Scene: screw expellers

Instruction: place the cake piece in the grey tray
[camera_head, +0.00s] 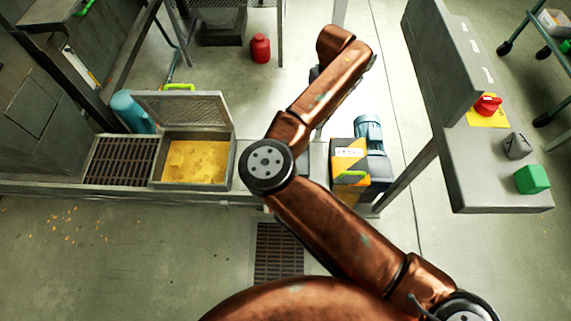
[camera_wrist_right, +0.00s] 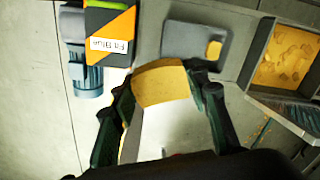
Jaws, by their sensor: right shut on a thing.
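The yellow cake piece (camera_wrist_right: 160,84) is a slightly curved slab in the right wrist view. My right gripper (camera_wrist_right: 168,88) is shut on it, with dark fingers on both sides. The grey tray (camera_wrist_right: 178,38) is a flat rounded rectangle just beyond the cake piece in that view, with a small yellow patch (camera_wrist_right: 214,49) at its right side. The cake piece appears apart from the tray, but its height above it is unclear. In the head view my copper arm hides the gripper, the cake piece and most of the tray area. My left gripper is not in view.
An open bin (camera_head: 234,165) of yellow material with a raised mesh lid (camera_head: 187,108) stands left of my arm. An orange and black box (camera_head: 350,160) and a blue motor (camera_head: 369,134) stand right of it. A control panel (camera_head: 480,185) stands farther right.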

